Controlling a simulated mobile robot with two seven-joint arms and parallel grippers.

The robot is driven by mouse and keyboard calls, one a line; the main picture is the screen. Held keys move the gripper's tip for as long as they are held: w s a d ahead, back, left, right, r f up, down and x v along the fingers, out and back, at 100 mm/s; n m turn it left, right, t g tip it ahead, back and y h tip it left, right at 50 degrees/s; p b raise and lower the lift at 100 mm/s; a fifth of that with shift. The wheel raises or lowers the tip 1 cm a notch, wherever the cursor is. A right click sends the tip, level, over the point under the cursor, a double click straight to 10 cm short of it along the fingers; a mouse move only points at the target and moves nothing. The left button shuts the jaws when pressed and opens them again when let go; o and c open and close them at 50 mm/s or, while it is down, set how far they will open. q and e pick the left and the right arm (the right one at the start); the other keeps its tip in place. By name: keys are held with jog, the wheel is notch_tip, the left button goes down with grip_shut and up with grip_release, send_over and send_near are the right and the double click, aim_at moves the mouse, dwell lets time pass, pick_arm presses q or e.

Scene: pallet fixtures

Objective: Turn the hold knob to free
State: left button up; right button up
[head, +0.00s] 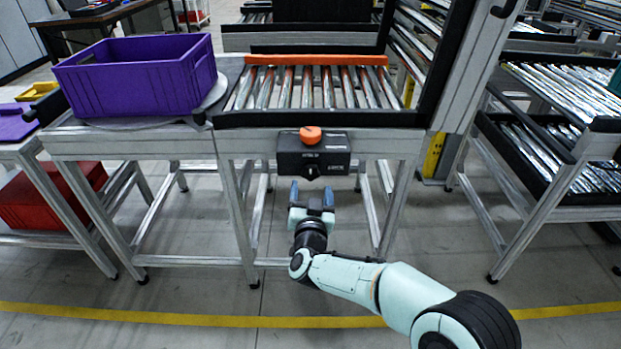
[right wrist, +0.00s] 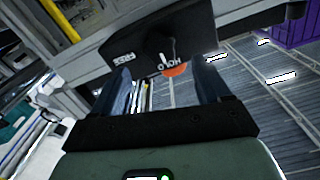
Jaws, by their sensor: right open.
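A black control box (head: 292,158) hangs on the front rail of the roller station, with an orange button (head: 310,134) on top. Its dark hold knob (head: 312,171) is on the front face; it also shows in the right wrist view (right wrist: 160,46). There the knob's white pointer line appears turned toward the HOLD label (right wrist: 167,66), and the FREE label (right wrist: 123,57) lies off to one side. My right gripper (head: 311,190) is open and empty, just in front of and below the box. Its two fingers (right wrist: 163,82) straddle the knob's direction, apart from it. My left gripper is not in view.
A purple crate (head: 135,80) stands on the round plate at the left. A roller bed (head: 310,90) with an orange bar lies behind the box. A red crate (head: 50,195) sits low at the left. Frame legs flank the box; the floor in front is clear.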

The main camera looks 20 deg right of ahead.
aim_at(311, 174)
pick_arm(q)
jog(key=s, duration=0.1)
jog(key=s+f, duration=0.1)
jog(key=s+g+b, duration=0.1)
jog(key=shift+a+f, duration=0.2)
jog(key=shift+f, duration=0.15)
pick_arm(e)
jog(key=x, duration=0.6)
jog(key=shift+w+d+f, duration=0.1)
jog(key=shift+w, duration=0.25)
jog(key=c, duration=1)
